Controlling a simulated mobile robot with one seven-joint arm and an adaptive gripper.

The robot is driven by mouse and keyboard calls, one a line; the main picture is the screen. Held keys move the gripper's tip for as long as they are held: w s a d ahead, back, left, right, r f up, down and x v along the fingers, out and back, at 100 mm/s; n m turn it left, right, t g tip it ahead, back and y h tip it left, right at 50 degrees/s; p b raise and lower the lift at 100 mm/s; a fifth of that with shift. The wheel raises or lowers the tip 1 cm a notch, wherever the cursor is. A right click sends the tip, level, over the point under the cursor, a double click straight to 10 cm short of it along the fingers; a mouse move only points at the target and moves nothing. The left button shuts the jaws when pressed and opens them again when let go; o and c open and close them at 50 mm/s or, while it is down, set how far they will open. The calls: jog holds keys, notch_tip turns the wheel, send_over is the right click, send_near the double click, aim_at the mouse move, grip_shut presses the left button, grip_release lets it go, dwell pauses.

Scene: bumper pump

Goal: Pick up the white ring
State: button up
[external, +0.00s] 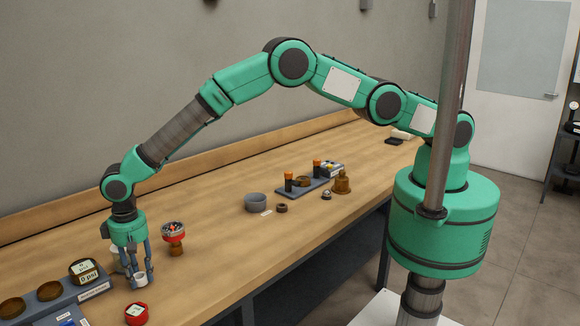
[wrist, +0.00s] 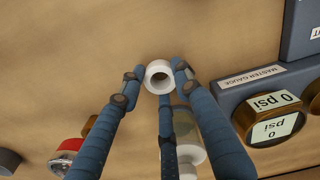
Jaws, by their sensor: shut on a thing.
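The white ring (external: 141,279) is a short, thick white cylinder with a dark hole, at the lower left of the external view. In the wrist view the ring (wrist: 154,84) sits between my fingertips, its hole facing the camera. My gripper (external: 138,282) points down over the bench, its blue fingers shut around the ring. The gripper (wrist: 158,80) touches the ring from both sides, with a third finger below it in the picture. I cannot tell whether the ring touches the bench or hangs just above it.
A grey gauge stand (external: 92,290) with a 0 psi gauge (external: 84,271) is close left of my gripper. A red round gauge (external: 136,314) lies in front, and a red-topped brass piece (external: 173,233) stands to the right.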

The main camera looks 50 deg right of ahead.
jog(key=shift+r, duration=1.3)
jog(key=s+d, duration=0.3)
jog(key=d, duration=0.1)
jog(key=s+d+r, duration=0.1)
jog(key=s+d, duration=0.1)
jog(key=d, duration=0.3)
jog(key=s+d, duration=0.3)
jog(key=d, duration=0.1)
jog(key=shift+s+d+r, duration=0.15)
jog(key=shift+s, duration=0.2)
